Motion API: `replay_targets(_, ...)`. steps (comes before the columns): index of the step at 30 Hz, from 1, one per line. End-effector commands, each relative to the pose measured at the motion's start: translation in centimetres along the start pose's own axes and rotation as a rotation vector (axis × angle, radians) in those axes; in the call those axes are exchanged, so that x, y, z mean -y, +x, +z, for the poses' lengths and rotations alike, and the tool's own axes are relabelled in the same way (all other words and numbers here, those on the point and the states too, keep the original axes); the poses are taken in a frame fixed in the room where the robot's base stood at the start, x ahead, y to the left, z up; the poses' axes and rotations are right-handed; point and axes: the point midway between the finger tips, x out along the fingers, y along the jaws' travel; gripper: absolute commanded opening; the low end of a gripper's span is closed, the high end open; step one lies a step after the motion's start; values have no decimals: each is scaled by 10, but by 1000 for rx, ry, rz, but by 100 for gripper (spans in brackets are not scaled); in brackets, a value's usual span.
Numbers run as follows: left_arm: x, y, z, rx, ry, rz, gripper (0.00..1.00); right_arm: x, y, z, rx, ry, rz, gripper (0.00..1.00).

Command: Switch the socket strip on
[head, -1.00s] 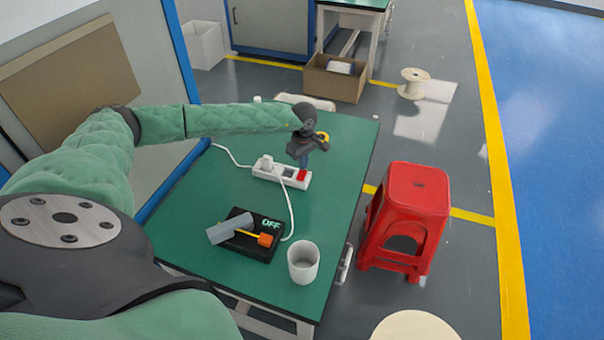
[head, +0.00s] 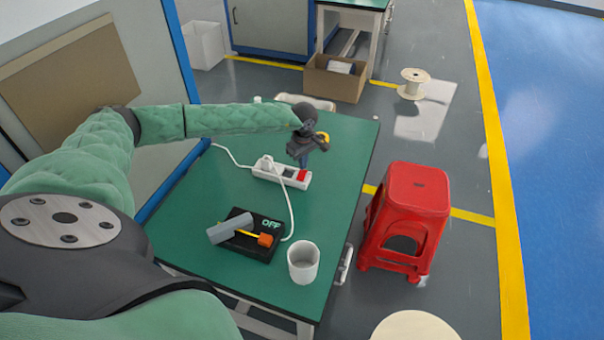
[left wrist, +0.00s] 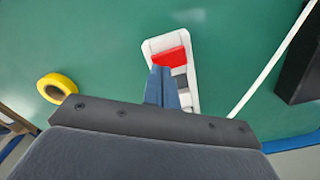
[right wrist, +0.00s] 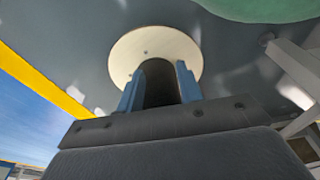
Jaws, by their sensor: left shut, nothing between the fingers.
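The white socket strip (head: 270,173) lies on the green table with a white plug in its left part. Its red switch (head: 303,175) is at the right end; I cannot tell its position. My left gripper (head: 304,166) is shut and empty, fingers pointing down at the switch end. In the left wrist view the fingertips (left wrist: 160,68) are at the near edge of the red switch (left wrist: 170,57); whether they touch is unclear. A black box (head: 262,252) shows "OFF". My right gripper (right wrist: 160,78) is open, its fingers apart, away from the table.
A grey cup (head: 303,263) stands at the table's near edge, by the box with its orange-tipped lever. A white cable runs beside the strip. A yellow tape roll (left wrist: 57,88) lies near the left gripper. A red stool (head: 408,215) stands right of the table.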

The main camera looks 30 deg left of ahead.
Motion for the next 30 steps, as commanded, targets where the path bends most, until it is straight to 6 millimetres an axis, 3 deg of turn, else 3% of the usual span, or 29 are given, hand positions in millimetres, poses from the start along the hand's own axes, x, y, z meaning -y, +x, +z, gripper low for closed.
replay_targets(30,0,6,0,0,0,0,0,-1,5,2,1,-1,1,36)
